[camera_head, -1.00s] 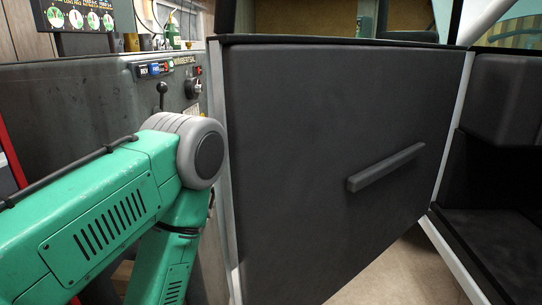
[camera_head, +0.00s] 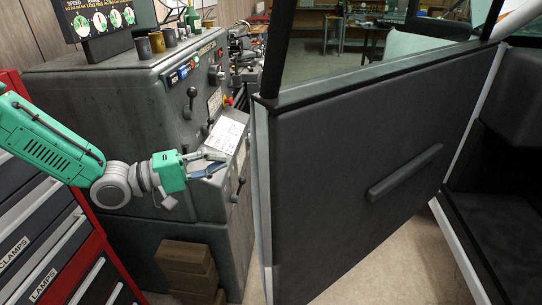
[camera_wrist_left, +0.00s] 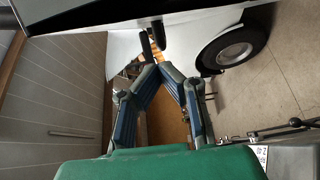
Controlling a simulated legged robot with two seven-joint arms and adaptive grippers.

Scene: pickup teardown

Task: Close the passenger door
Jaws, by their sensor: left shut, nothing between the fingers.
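The passenger door (camera_head: 340,150) stands open in the head view, its dark inner panel facing me. A bar-shaped pull handle (camera_head: 405,172) runs across the panel, and a window frame rises above it. My left gripper (camera_head: 212,163) is shut and empty, left of the door's free edge and apart from it, in front of a grey machine. In the left wrist view, the blue-padded fingers (camera_wrist_left: 152,76) come together at their tips. White vehicle bodywork (camera_wrist_left: 190,20) and a wheel (camera_wrist_left: 232,50) lie beyond them. My right gripper does not show.
The grey machine (camera_head: 110,105) with levers and buttons stands left of the door, close to my left arm. A red drawer cabinet (camera_head: 45,230) is at the lower left. The dark cab interior (camera_head: 505,180) is at the right. Bare floor (camera_head: 410,260) shows below the door.

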